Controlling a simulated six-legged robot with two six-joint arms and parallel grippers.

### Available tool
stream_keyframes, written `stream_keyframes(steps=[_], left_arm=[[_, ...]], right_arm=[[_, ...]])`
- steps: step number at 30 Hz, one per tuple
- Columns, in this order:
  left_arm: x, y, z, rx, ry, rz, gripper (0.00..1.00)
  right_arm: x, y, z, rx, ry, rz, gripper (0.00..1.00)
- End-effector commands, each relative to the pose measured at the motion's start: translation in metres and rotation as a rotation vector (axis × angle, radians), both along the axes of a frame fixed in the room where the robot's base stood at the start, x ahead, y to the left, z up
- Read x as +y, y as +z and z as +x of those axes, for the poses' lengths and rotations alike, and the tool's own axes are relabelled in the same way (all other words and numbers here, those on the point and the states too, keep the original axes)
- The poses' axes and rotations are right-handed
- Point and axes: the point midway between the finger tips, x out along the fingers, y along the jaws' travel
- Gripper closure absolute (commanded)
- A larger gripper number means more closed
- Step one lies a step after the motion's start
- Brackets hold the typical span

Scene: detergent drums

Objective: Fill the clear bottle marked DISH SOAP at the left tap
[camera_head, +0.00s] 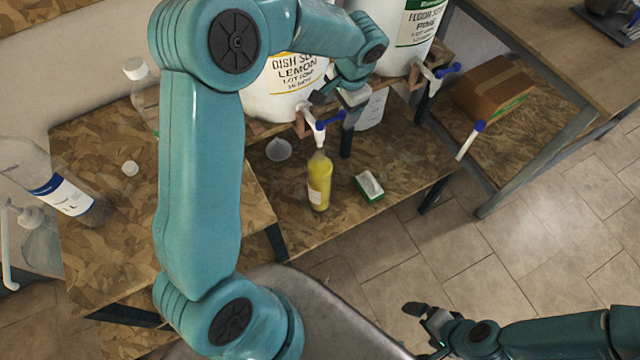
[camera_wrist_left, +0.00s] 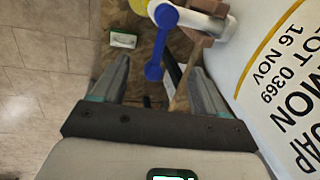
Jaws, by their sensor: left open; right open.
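The bottle (camera_head: 319,180) stands upright on the lower shelf, directly under the left tap (camera_head: 322,124). Yellow liquid shows up to near its neck. Its pale label is too small to read. Only part of the yellow bottle shows at the top of the left wrist view (camera_wrist_left: 140,5). The tap has a blue lever (camera_wrist_left: 155,45) and sits on the drum marked DISH SOAP LEMON (camera_head: 285,90). My left gripper (camera_head: 335,95) is open just above the tap; in the wrist view the lever lies between its fingers, apart from them. My right gripper (camera_head: 428,322) is open and empty, over the floor.
A second drum (camera_head: 405,30) with a blue-levered tap (camera_head: 440,72) stands right. A white cap (camera_head: 130,168) and a large clear bottle (camera_head: 55,190) are on the left table. A cardboard box (camera_head: 495,90) sits right.

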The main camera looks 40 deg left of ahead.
Motion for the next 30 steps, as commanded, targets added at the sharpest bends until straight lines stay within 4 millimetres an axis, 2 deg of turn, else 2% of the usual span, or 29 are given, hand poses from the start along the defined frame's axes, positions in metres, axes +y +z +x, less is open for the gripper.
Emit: stream_keyframes(steps=[16,30], left_arm=[[-0.005,0.038,-0.001,-0.001,0.000,0.000,0.26],[-0.006,0.046,-0.001,-0.003,0.000,0.000,0.26]], right_arm=[[0.000,0.026,0.000,0.000,0.000,0.000,0.00],[0.000,0.027,0.000,0.000,0.000,0.000,0.00]])
